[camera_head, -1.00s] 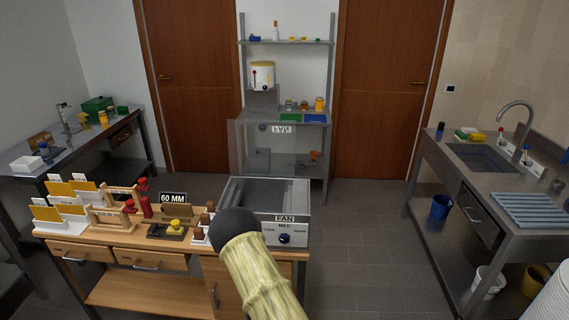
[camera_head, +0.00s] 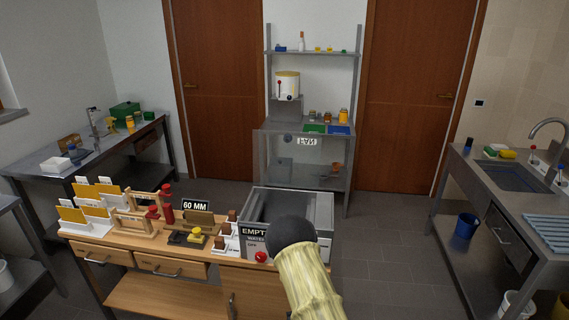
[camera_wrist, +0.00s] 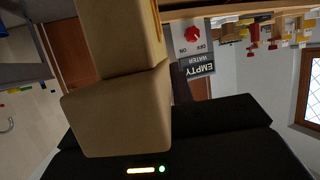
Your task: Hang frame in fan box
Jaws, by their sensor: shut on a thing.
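The fan box (camera_head: 319,206) is a grey open-topped metal box at the right end of the wooden bench. Its clear lid stands raised behind it, with lettering seen reversed (camera_head: 307,142). My arm's black wrist and pale sleeve cover its front right and hide my gripper in the head view. In the wrist view, the tan blocks of my gripper (camera_wrist: 150,25) are shut on a thin orange-edged thing (camera_wrist: 157,18). Most of that thing is hidden, so I cannot tell its full shape or whether it is the frame.
An EMPTY WATER panel (camera_head: 254,240) with a red knob (camera_head: 261,257) stands at the bench front, left of my arm; it also shows in the wrist view (camera_wrist: 197,68). White holders with yellow sheets (camera_head: 72,214) and wooden stands (camera_head: 135,222) crowd the bench's left. Open floor (camera_head: 390,255) lies right.

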